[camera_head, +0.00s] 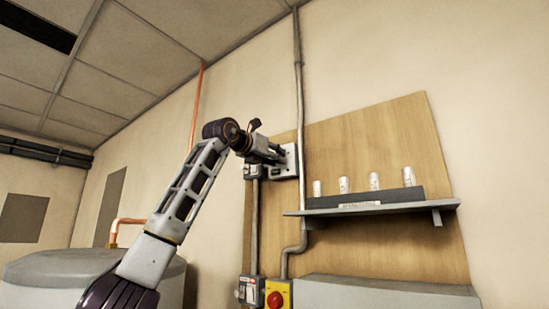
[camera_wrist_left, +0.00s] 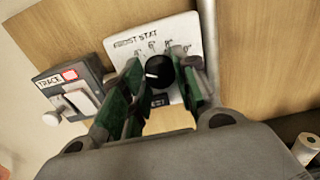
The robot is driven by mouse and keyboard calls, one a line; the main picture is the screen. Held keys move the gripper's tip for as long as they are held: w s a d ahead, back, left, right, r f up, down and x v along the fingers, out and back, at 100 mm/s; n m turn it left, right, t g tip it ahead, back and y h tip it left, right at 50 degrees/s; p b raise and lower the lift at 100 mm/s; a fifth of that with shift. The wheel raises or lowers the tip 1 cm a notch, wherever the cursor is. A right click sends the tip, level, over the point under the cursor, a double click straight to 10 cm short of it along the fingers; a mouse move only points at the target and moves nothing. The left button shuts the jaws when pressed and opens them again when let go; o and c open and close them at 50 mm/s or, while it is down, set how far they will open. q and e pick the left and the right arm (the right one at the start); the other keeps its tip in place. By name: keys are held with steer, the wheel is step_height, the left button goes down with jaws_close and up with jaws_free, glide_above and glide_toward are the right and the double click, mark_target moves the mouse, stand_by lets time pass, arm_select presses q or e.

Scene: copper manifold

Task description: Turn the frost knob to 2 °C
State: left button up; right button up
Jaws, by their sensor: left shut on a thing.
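The frost stat (camera_wrist_left: 150,42) is a pale plate with a printed dial, fixed to the wooden board; the plate also shows in the head view (camera_head: 290,161). Its round black frost knob (camera_wrist_left: 158,70) sits between the fingers of my left gripper (camera_wrist_left: 160,80). A white mark on the knob points toward the left. Dial figures such as 6° and 8° show above it; the lower-left part of the scale is hidden by a finger. In the head view my left gripper (camera_head: 272,156) reaches the plate and hides the knob. My left gripper is shut on the knob. My right gripper is in neither view.
A grey TRACE switch box (camera_wrist_left: 72,95) sits left of the plate. A vertical conduit (camera_head: 301,110) runs close on its right. A shelf (camera_head: 375,208) with several white cylinders is to the right. A yellow box with a red knob (camera_head: 276,297) is below.

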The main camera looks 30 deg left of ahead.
arm_select(q)
steer(key=o, duration=1)
steer(key=shift+s+a, duration=0.15)
steer(key=shift+s, duration=1.85)
steer(key=shift+s+a, duration=0.2)
steer(key=shift+s, duration=1.85)
steer(key=shift+s+a, duration=0.15)
steer(key=shift+s, duration=1.85)
